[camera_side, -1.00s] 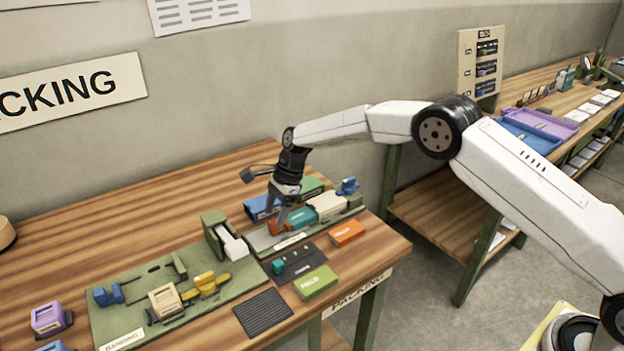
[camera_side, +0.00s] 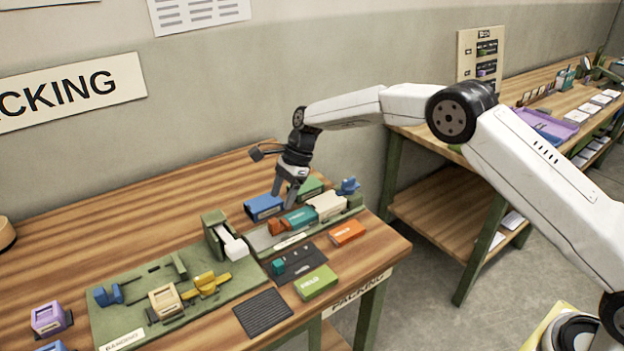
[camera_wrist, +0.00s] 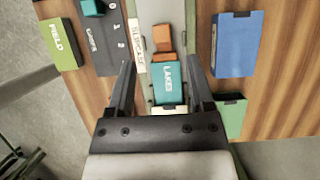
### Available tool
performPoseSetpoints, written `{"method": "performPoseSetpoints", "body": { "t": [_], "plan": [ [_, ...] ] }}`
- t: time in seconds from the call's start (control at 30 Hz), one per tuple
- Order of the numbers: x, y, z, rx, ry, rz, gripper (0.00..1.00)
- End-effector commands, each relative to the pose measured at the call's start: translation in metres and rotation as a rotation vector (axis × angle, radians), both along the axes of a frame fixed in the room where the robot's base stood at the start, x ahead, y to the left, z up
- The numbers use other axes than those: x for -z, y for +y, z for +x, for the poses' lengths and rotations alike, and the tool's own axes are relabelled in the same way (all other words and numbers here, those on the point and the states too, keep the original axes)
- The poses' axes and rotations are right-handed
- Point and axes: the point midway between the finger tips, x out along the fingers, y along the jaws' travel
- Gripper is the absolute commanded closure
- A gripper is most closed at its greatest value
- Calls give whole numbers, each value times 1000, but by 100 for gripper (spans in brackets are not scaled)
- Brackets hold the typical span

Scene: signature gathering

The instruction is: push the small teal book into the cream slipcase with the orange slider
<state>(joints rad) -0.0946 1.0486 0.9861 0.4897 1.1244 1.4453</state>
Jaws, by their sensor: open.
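The teal book (camera_side: 300,217), labelled LAKES in the wrist view (camera_wrist: 168,83), lies on the green track between the orange slider (camera_side: 277,226) and the cream slipcase (camera_side: 328,206). In the wrist view the orange slider (camera_wrist: 163,40) is right against or very close to the book's far end. The slipcase is mostly hidden there by my gripper. How far the book is inside it cannot be told. My gripper (camera_wrist: 160,62) is open and empty. Its fingers are on either side of the track in the wrist view. In the side view my gripper (camera_side: 286,203) appears above the slider and book.
A blue box (camera_side: 262,207) and a green box (camera_side: 310,187) stand behind the track. A blue clamp (camera_side: 348,187) is at its right end. An orange box (camera_side: 347,232), a green FIELD box (camera_side: 316,282) and a dark counter plate (camera_side: 302,260) lie in front.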

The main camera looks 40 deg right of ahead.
Motion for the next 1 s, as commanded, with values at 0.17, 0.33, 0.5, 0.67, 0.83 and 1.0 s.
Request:
{"method": "performPoseSetpoints", "body": {
  "t": [0.17,0.33,0.5,0.67,0.83,1.0],
  "plan": [
    [9,-10,-2,0,19,123,32],
    [14,-19,-1,2,11,260,32],
    [14,-23,0,4,-6,338,32],
    [14,-24,1,5,-9,349,32],
    [18,-20,1,5,-8,348,32],
    [26,-11,1,5,-8,347,32]
  ]
}}
